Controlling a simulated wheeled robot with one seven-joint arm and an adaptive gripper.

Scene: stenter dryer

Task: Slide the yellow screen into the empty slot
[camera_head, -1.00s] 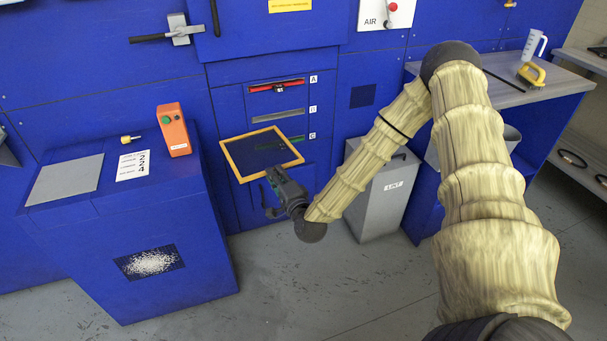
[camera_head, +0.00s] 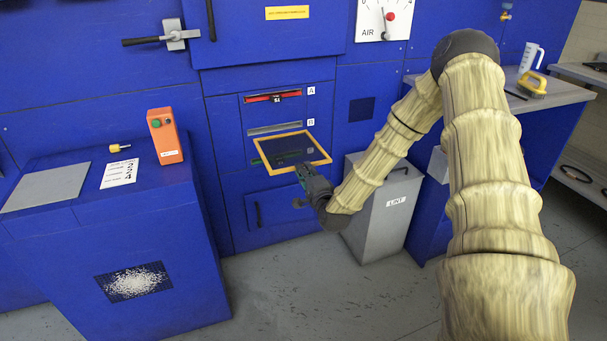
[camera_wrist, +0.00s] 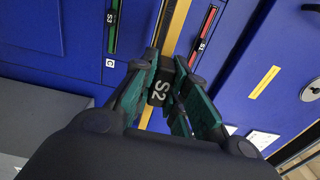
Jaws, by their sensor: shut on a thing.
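The yellow-framed screen (camera_head: 303,149) with dark mesh is held out flat before the slot panel. My gripper (camera_head: 307,173) is shut on its near edge. In the wrist view my gripper (camera_wrist: 166,78) closes around the black S2 tab (camera_wrist: 158,92), with the yellow frame edge (camera_wrist: 178,25) beyond. Slot B (camera_head: 275,128) shows as a grey strip with no coloured screen. The screen's far edge appears just below it in the head view; I cannot tell whether it touches the panel. A red S1 screen (camera_head: 260,98) fills slot A above. The green S3 screen (camera_wrist: 114,30) fills slot C below.
A grey lint bin (camera_head: 380,215) stands right of the panel, close to my gripper. A blue cabinet (camera_head: 150,230) with an orange control box (camera_head: 165,137) stands left. A workbench (camera_head: 550,93) is at the right. The floor in front is clear.

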